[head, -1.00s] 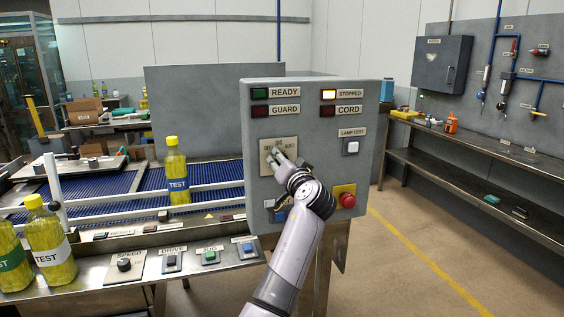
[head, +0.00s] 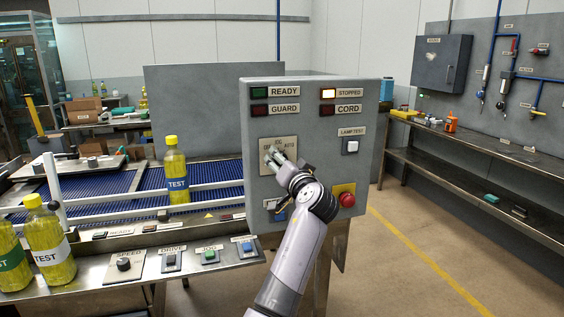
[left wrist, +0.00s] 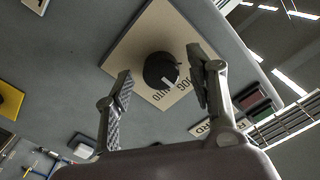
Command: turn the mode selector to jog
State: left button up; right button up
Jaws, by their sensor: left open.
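The mode selector is a round black knob (left wrist: 161,70) on a beige plate (left wrist: 132,42) with printed labels, seen close up in the left wrist view. A white pointer mark on the knob faces the side with the JOG and AUTO labels; which one it points at exactly I cannot tell. My left gripper (left wrist: 160,66) is open, with one finger on each side of the knob and visible gaps. In the head view my left gripper (head: 274,157) is at the selector plate (head: 290,143) on the grey control box, hiding most of the knob. My right gripper is not in view.
The control box (head: 310,100) also carries a white lamp test button (head: 352,146) and a red mushroom button (head: 347,199) to the right of my wrist. A conveyor (head: 110,195) with yellow bottles stands left.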

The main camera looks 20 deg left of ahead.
pick_arm(q)
jog(key=v, duration=0.6)
jog(key=shift+s, duration=0.15)
jog(key=shift+d, duration=0.15)
